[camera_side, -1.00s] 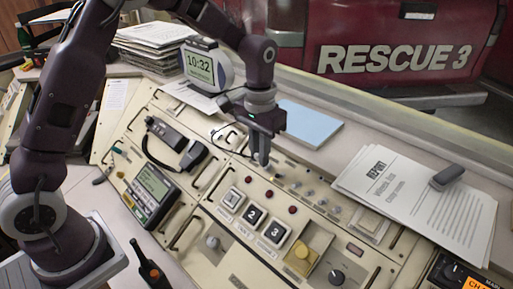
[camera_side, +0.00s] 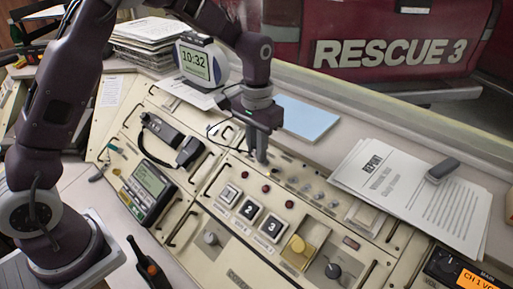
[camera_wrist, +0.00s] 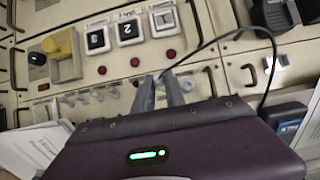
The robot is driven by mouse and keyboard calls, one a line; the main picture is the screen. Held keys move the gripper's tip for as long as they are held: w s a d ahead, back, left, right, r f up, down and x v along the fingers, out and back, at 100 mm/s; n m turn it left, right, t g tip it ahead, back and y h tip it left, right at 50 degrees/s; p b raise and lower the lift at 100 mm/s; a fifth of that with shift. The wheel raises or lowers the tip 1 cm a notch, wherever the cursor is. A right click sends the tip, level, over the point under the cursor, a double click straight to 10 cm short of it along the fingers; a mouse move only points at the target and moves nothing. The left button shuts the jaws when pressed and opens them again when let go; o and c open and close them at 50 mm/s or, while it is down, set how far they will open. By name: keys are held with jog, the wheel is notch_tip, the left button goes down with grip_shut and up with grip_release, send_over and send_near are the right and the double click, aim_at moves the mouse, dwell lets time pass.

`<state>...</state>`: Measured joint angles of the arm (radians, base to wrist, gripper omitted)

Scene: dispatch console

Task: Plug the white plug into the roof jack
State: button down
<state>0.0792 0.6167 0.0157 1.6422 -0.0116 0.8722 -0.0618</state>
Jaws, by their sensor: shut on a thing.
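My gripper (camera_side: 261,156) points down over the upper part of the beige console, at the left end of a row of small metallic jacks (camera_side: 306,190). In the wrist view the fingers of my gripper (camera_wrist: 160,88) are closed together, with a thin black cable (camera_wrist: 215,42) running from between their tips to the right. The white plug is hidden between the fingers. The jacks (camera_wrist: 98,95) also show in the wrist view, left of the fingertips. Their labels are too small to read, so I cannot tell which is the roof jack, or whether the plug touches the panel.
Numbered buttons (camera_side: 249,210) and red lamps (camera_side: 246,175) lie in front of the jack row. Papers (camera_side: 410,200) with a grey stapler-like object (camera_side: 442,170) lie at right. A clock (camera_side: 197,63) stands behind the console.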

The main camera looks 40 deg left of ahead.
jog(key=shift+w+f, duration=0.35)
jog(key=shift+f, duration=0.3)
dwell(1.6)
jog(key=c, duration=1.3)
grip_release()
notch_tip(320, 180, up, 7)
jog(key=shift+r, duration=0.1)
